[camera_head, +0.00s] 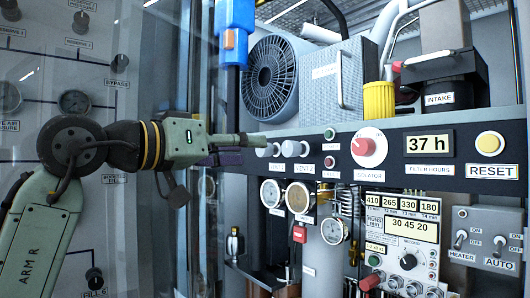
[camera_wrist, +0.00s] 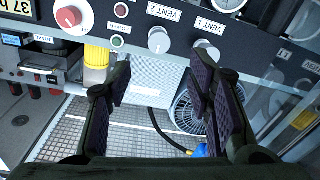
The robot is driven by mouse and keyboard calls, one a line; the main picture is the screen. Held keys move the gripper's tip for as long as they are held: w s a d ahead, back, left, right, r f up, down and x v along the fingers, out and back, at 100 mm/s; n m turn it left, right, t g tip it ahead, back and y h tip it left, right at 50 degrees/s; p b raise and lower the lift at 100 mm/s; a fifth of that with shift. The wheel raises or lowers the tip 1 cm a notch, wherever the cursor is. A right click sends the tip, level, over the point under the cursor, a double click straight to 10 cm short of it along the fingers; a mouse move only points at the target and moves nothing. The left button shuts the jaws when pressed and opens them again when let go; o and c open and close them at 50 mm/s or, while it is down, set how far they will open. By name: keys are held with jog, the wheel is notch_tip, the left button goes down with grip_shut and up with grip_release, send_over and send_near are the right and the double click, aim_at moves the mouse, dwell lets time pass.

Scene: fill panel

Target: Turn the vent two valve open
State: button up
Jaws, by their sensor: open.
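The vent two knob (camera_wrist: 159,40) is a light grey round knob next to its VENT 2 label in the wrist view, where the panel appears upside down. In the head view this knob (camera_head: 291,148) is just right of my gripper (camera_head: 248,146). My gripper (camera_wrist: 160,82) is open and empty, its dark padded fingers spread. The knob shows between and beyond the fingertips, and I see no contact. The similar vent one knob (camera_wrist: 207,48) is by the right fingertip in the wrist view. In the head view it (camera_head: 268,149) is beside my fingertips, partly hidden.
A red isolator knob (camera_head: 369,148) and small indicator buttons sit on the same dark panel strip (camera_head: 400,133). A large fan (camera_head: 270,77) stands above it. Round gauges (camera_head: 271,193) hang below. A clear pane stands at left around my arm.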

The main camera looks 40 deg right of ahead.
aim_at(287, 149)
jog(key=d, duration=0.3)
jog(key=w+d+p, duration=0.1)
jog(key=d, duration=0.3)
jog(key=d+p, duration=0.1)
jog(key=d, duration=0.2)
jog(key=shift+w+d, duration=0.2)
jog(key=shift+d, duration=0.2)
grip_shut()
